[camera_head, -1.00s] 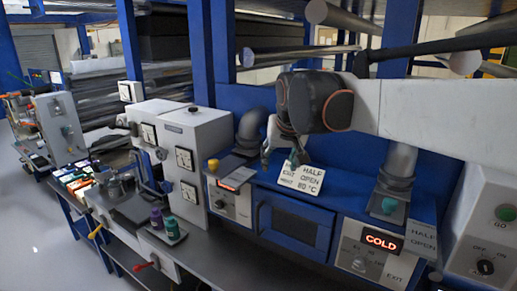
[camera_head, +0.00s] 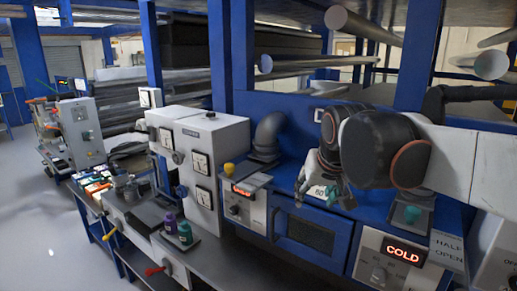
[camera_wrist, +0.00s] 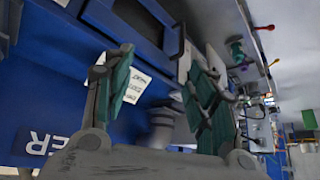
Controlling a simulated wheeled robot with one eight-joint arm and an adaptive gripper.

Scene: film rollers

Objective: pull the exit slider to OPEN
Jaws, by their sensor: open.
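The oven-like machine has two slider spots on its blue top. A teal knob (camera_head: 411,214) stands at the right, above the panel with the COLD display (camera_head: 403,252). A grey plate reading HALF OPEN (camera_head: 447,248) is beside that panel. A yellow knob (camera_head: 229,170) stands at the left. I take the teal knob to be the exit slider. My gripper (camera_head: 318,192) is open and empty, left of the teal knob, over the machine top. It partly hides a white card (camera_head: 318,190). In the wrist view my open gripper (camera_wrist: 166,72) has the card (camera_wrist: 134,84) behind its fingers.
A grey elbow pipe (camera_head: 268,135) stands at the left of the machine top. A white cabinet with dials (camera_head: 205,150) and purple and green bottles (camera_head: 178,228) are further left. Metal rollers (camera_head: 310,63) hang above.

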